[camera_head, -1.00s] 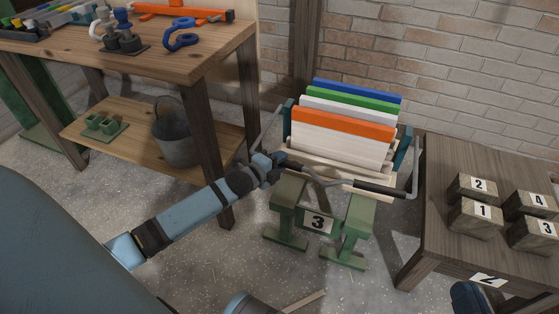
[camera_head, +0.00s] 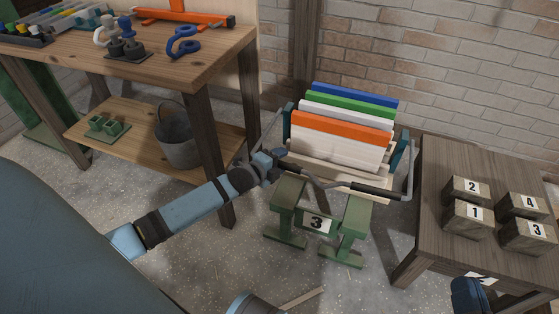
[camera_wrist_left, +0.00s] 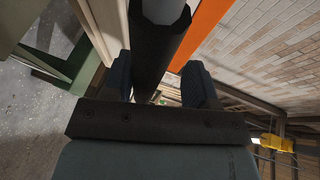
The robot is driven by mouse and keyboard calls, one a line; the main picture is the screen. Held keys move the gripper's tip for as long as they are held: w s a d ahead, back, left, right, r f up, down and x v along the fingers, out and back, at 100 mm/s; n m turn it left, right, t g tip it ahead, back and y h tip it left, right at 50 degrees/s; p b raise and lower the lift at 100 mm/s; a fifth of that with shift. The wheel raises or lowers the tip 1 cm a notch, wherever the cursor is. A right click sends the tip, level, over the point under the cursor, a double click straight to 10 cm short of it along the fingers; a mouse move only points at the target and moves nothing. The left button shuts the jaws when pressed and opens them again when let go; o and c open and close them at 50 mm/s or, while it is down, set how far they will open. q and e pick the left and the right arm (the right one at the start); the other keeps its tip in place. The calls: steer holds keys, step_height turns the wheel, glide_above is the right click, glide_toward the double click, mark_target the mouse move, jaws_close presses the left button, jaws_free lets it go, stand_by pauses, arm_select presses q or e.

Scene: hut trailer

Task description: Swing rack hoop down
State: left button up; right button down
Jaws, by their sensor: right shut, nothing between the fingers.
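The rack (camera_head: 376,158) holds upright panels with blue, green, white and orange top edges. Its grey hoop (camera_head: 411,160) runs along both sides and across the front, with black sleeves (camera_head: 378,190) on the front bar, just below the panels. My left gripper (camera_head: 282,160) is at the left end of the front bar. In the left wrist view, its fingers (camera_wrist_left: 158,88) lie on both sides of the dark sleeve (camera_wrist_left: 153,55) and appear closed on it. My right gripper (camera_head: 468,292) is at the bottom right, shut and empty, away from the hoop.
The rack stands on a green base (camera_head: 345,240) marked 3. A wooden workbench (camera_head: 200,65) with tools and a bucket (camera_head: 177,140) on its shelf is at left. A low table (camera_head: 432,215) with numbered blocks is at right. A brick wall is behind.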

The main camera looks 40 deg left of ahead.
arm_select(q)
steer(key=p+v, duration=0.4)
steer(key=v, duration=1)
arm_select(e)
steer(key=r, duration=0.1)
steer(key=d+r, duration=0.1)
steer(key=shift+r+m+t+h, duration=0.3)
steer(key=shift+t+h, duration=0.1)
arm_select(q)
steer(key=shift+w, duration=0.1)
